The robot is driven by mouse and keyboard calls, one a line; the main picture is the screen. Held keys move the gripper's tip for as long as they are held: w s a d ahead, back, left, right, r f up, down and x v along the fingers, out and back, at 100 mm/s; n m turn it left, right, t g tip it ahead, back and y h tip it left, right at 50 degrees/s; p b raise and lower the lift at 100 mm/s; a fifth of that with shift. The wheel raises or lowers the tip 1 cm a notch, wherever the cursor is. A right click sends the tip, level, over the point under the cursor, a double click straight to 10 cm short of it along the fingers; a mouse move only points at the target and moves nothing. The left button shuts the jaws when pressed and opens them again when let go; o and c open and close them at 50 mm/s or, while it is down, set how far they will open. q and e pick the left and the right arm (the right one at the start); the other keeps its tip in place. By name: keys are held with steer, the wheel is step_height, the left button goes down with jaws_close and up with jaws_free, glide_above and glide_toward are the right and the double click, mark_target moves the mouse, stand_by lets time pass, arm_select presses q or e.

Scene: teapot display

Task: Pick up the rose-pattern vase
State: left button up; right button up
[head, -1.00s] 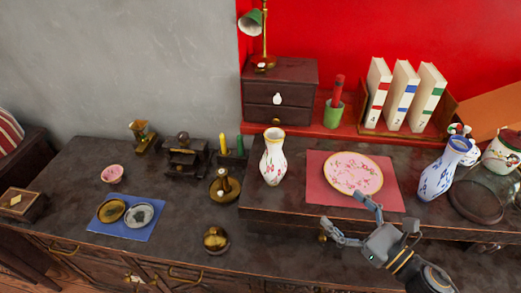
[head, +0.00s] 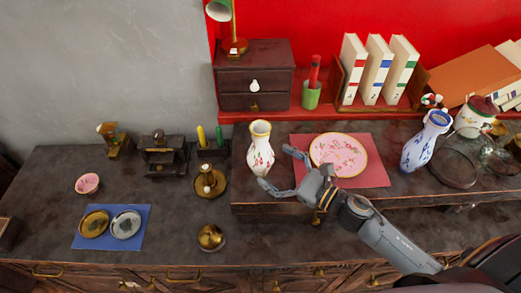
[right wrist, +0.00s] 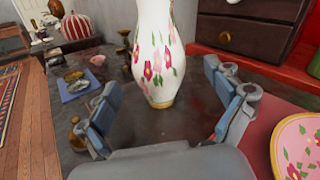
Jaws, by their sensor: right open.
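The rose-pattern vase (head: 260,149) is white with pink flowers and a gold rim. It stands upright on the raised part of the dark dresser, left of the red mat. In the right wrist view the vase (right wrist: 154,58) stands just beyond and between the open fingers, its top cut off by the frame. My right gripper (head: 276,171) is open and empty, close to the vase on its lower right side; its fingers also show in the right wrist view (right wrist: 165,108). My left gripper is not in view.
A floral plate (head: 338,155) lies on a red mat (head: 375,175) right of the vase. A blue-and-white vase (head: 425,142) stands farther right. A candle holder (head: 210,181) stands to the left, and a small drawer chest (head: 255,75) behind.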

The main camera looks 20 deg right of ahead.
mark_target(261, 157)
steer(key=p+x, duration=0.1)
steer(key=x, duration=0.3)
steer(key=shift+f+p, duration=0.1)
steer(key=shift+p, duration=0.2)
steer(key=shift+w+a+f, duration=0.1)
steer(key=shift+w+a, duration=0.15)
steer(key=shift+w, duration=0.05)
steer(key=shift+a, duration=0.1)
steer(key=c, duration=1.4)
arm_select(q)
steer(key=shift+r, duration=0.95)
arm_select(e)
steer(key=shift+c, duration=0.9)
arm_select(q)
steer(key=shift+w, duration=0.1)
